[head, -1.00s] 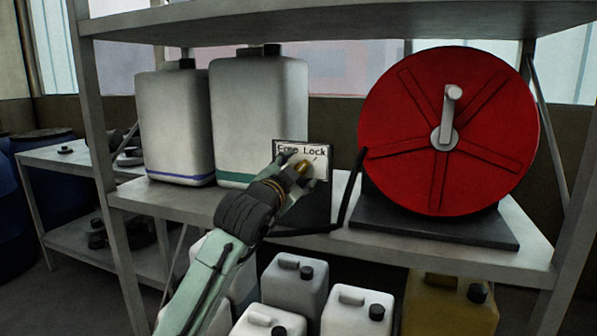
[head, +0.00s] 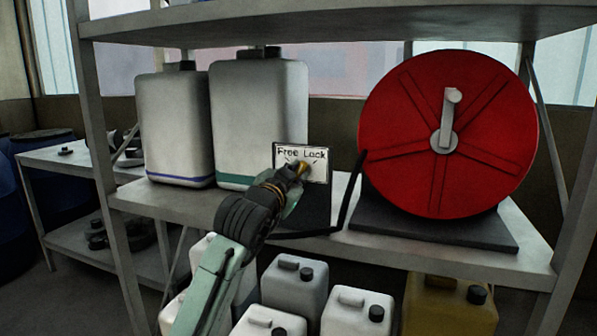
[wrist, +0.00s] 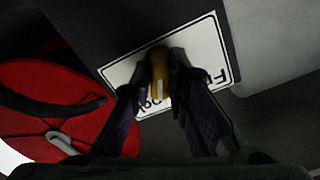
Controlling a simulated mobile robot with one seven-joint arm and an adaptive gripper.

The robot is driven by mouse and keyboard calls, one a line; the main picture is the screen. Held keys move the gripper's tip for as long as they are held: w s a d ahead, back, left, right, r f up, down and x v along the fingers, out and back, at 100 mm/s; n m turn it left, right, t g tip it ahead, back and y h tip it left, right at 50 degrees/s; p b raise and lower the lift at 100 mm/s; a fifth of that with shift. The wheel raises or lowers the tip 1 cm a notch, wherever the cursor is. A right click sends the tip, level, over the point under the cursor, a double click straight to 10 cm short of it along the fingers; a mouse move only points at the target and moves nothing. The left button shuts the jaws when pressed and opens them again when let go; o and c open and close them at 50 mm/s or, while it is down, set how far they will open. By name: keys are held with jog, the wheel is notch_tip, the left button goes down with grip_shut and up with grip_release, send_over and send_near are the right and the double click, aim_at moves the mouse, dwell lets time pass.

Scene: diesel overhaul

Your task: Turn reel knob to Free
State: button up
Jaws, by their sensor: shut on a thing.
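The reel knob (head: 299,170) is a small brass-coloured knob on a white plate (head: 318,165) marked "Free" on the left and "Lock" on the right. My gripper (head: 294,173) reaches it from the lower left and is shut on it. In the wrist view the yellow knob (wrist: 159,78) sits between my two fingers (wrist: 160,90), with the plate (wrist: 200,50) behind it, seen rotated. A pale line shows on the knob there. My gripper partly hides the knob in the head view, so I cannot tell exactly which way it points.
The red hose reel (head: 400,150) with a grey crank stands right of the plate on the shelf (head: 430,253). Two large white canisters (head: 258,115) stand left and behind. Smaller canisters (head: 295,290) fill the space below. A dark bent bar (head: 352,200) lies between plate and reel.

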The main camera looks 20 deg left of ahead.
jog(key=n+p, duration=0.1)
jog(key=n, duration=0.1)
jog(key=n+p, duration=0.1)
jog(key=n, duration=0.1)
jog(key=n+p, duration=0.2)
jog(key=n, duration=0.1)
jog(key=shift+r, duration=0.3)
jog(key=n, duration=0.4)
jog(key=n+b, duration=0.1)
jog(key=n, duration=0.1)
jog(key=shift+a+f, duration=0.2)
jog(key=shift+f, duration=0.15)
jog(key=o, duration=1.6)
jog(key=shift+c, duration=0.2)
jog(key=shift+s, duration=0.1)
jog(key=s, duration=0.6)
jog(key=shift+s+a, duration=0.15)
jog(key=shift+s, duration=0.25)
